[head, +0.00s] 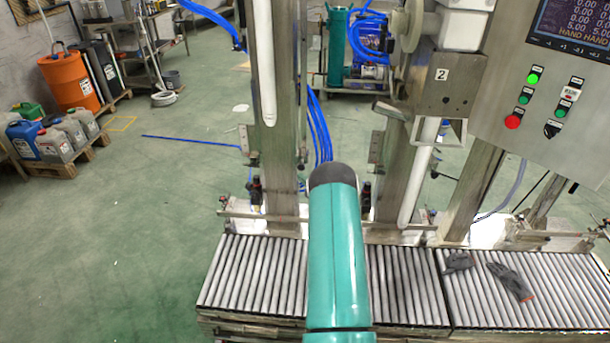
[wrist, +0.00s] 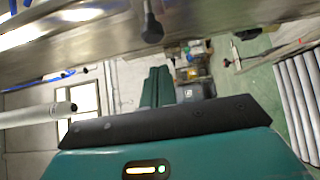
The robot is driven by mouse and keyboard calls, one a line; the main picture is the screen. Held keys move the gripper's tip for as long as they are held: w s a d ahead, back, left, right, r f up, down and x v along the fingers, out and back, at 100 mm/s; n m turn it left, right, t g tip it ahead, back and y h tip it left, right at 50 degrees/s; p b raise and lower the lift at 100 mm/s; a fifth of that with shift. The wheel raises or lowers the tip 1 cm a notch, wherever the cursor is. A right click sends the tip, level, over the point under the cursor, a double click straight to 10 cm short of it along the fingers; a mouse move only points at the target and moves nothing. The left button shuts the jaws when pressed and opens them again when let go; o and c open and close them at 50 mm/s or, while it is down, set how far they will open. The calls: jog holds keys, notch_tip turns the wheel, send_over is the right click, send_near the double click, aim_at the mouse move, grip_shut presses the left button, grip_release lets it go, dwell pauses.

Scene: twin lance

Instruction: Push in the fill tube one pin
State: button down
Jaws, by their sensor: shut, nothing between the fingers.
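In the wrist view a white tube end (wrist: 35,116) comes in from the left. A dark knob on a short stem (wrist: 152,30), which looks like a pin, juts from a steel beam at the top. My gripper (wrist: 157,72) shows as two teal fingers side by side, shut and empty, below the knob in the picture and apart from it. In the head view my teal arm hides the gripper.
A roller conveyor (head: 405,285) runs along the front, with grey gloves (head: 510,280) on its right part. A control panel (head: 555,85) with lit buttons stands at upper right. An orange drum (head: 70,80) and canisters (head: 50,142) stand far left.

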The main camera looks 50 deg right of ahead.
aim_at(298, 169)
jog(key=shift+w+d, duration=0.45)
jog(key=shift+d, duration=0.2)
jog(key=shift+w+d, duration=0.4)
jog(key=shift+d, duration=0.25)
